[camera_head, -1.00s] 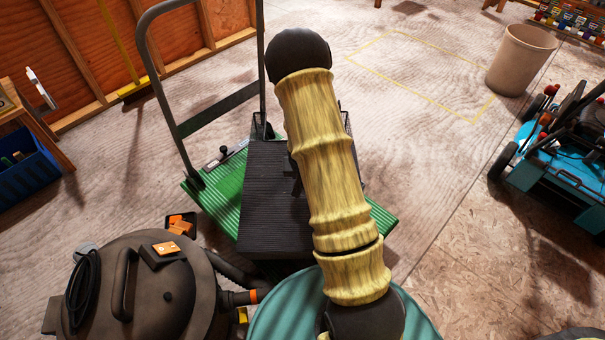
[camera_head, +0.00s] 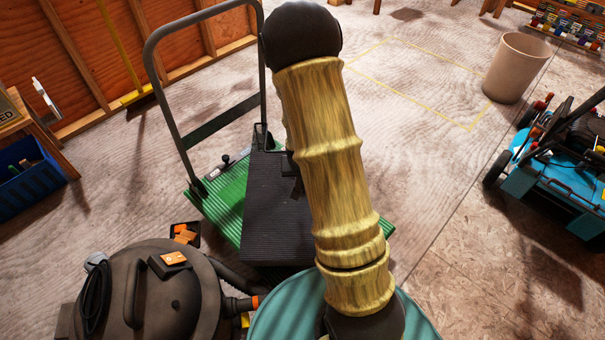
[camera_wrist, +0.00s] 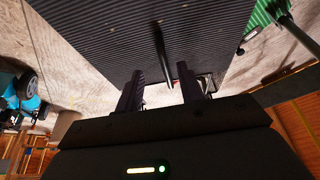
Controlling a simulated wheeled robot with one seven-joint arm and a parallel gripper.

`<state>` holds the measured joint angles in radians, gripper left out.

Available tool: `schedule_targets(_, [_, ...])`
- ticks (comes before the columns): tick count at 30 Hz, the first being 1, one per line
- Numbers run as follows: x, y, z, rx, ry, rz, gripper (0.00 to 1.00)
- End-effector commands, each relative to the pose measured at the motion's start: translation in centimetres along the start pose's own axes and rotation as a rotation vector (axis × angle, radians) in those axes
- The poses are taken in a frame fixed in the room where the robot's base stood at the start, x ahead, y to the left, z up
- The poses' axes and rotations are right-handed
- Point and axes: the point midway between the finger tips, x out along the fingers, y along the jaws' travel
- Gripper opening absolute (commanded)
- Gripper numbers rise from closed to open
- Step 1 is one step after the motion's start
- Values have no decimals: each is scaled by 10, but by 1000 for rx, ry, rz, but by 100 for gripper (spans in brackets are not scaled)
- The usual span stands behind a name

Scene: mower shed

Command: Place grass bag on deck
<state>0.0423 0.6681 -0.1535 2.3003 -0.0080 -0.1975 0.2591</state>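A black ribbed box-like thing, apparently the grass bag (camera_head: 262,205), is over the green deck (camera_head: 222,195) of a hand cart in the head view. I cannot tell whether it rests fully on the deck.
The cart's grey push handle (camera_head: 180,95) rises at the left of the deck. A dark shop vacuum (camera_head: 150,300) stands in front at left. A blue mower (camera_head: 560,180) is at right, a beige bin (camera_head: 517,68) behind it. The floor between is clear.

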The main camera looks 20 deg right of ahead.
Motion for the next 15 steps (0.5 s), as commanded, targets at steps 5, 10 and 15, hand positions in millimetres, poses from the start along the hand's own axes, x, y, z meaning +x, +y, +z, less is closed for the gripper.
schedule_targets(5, [1,0,0,0,0,0,38])
schedule_targets(10, [1,0,0,0,0,0,38])
schedule_targets(15, [-3,-1,0,-4,-2,-2,38])
